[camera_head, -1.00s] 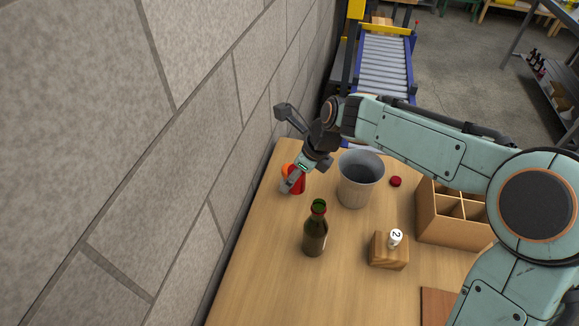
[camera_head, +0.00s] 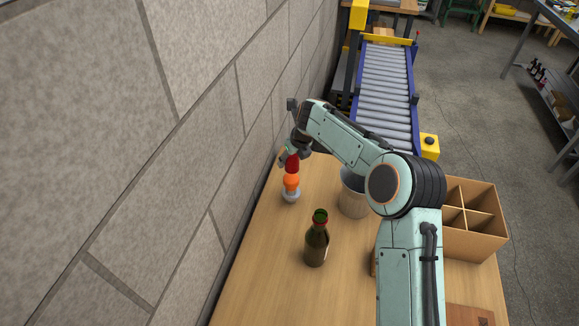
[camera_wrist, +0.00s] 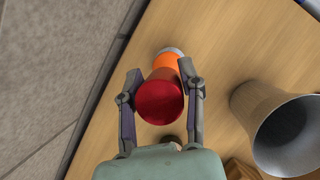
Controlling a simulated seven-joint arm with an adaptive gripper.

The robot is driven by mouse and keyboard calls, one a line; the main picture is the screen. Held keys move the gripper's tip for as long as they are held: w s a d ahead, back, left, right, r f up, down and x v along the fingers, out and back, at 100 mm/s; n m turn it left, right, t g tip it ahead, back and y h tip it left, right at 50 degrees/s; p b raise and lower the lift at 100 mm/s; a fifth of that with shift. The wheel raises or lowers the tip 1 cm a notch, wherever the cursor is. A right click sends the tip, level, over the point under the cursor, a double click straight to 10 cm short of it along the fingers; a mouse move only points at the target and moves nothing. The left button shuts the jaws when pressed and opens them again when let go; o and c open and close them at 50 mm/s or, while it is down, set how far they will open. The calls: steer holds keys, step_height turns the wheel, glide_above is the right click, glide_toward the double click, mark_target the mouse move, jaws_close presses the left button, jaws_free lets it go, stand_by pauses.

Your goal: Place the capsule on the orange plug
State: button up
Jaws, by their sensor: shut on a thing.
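The red capsule (camera_head: 292,163) is between the fingers of my gripper (camera_head: 291,155), which is shut on it. In the wrist view the capsule (camera_wrist: 160,101) fills the space between the two fingers. The orange plug (camera_head: 291,181) stands upright on a grey base (camera_head: 291,196) near the wall. In the head view the capsule appears directly above the plug; I cannot tell whether they touch. In the wrist view the plug (camera_wrist: 166,64) shows just beyond the capsule, which hides part of it.
A grey bucket (camera_head: 352,196) stands right of the plug, partly behind my arm. A green bottle (camera_head: 317,240) stands nearer on the table. A divided cardboard box (camera_head: 480,240) is at the right. The stone wall (camera_head: 215,150) runs close along the left edge.

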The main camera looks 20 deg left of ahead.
mark_target(290, 175)
steer(key=shift+w+a+f, duration=0.25)
steer(key=shift+w+f, duration=0.15)
steer(key=shift+f, duration=1.7)
steer(key=o, duration=0.6)
steer(key=shift+f, duration=0.1)
steer(key=shift+o, duration=0.2)
steer(key=v, duration=1.2)
